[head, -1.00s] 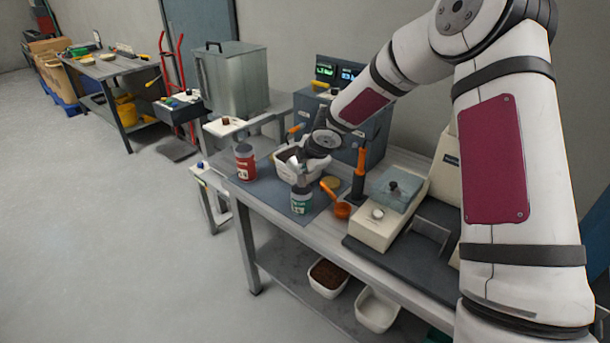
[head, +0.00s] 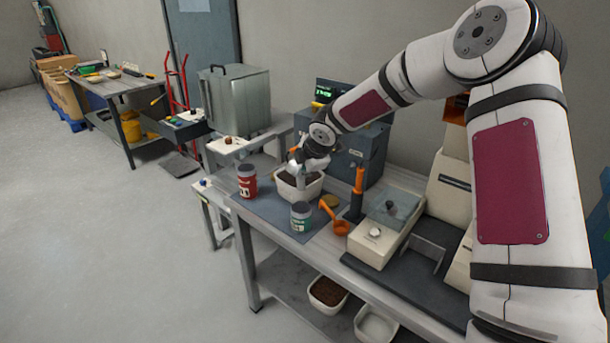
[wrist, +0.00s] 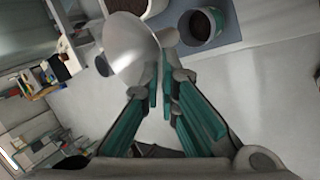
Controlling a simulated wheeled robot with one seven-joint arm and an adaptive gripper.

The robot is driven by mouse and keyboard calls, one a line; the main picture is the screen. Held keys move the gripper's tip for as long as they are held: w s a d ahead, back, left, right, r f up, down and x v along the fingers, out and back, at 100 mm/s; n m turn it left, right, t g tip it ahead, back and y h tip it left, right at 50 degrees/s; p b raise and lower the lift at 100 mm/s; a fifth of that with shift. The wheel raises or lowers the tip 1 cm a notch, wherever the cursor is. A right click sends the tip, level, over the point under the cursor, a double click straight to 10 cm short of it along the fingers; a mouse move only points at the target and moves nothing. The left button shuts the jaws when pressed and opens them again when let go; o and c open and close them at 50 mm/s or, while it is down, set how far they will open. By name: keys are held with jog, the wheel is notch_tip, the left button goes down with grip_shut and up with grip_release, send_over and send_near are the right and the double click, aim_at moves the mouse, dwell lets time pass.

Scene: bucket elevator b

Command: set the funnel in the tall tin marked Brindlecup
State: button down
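My gripper (wrist: 166,72), with teal-lined fingers, is shut on the edge of a shiny silver funnel (wrist: 130,47). In the head view my gripper (head: 305,160) is above the back of the work mat, over the white bin; the funnel is hard to make out there. The red tin (head: 246,181) stands upright on the mat's left side, taller than the green-and-grey tin (head: 301,216) at the mat's front. I cannot read Brindlecup on either label. A round open container with dark contents (wrist: 200,25) shows beyond my fingers in the wrist view; I cannot tell which it is.
A white bin (head: 299,193) of dark grounds is on the mat. An orange scoop (head: 340,227), a yellowish disc (head: 329,201) and an orange-handled tool (head: 357,190) stand to the right. A cream scale-like machine (head: 378,243) is farther right. The floor at left is clear.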

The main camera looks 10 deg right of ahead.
jog(key=shift+r+p, duration=0.55)
jog(key=shift+r, duration=1.6)
jog(key=shift+a+f, duration=0.1)
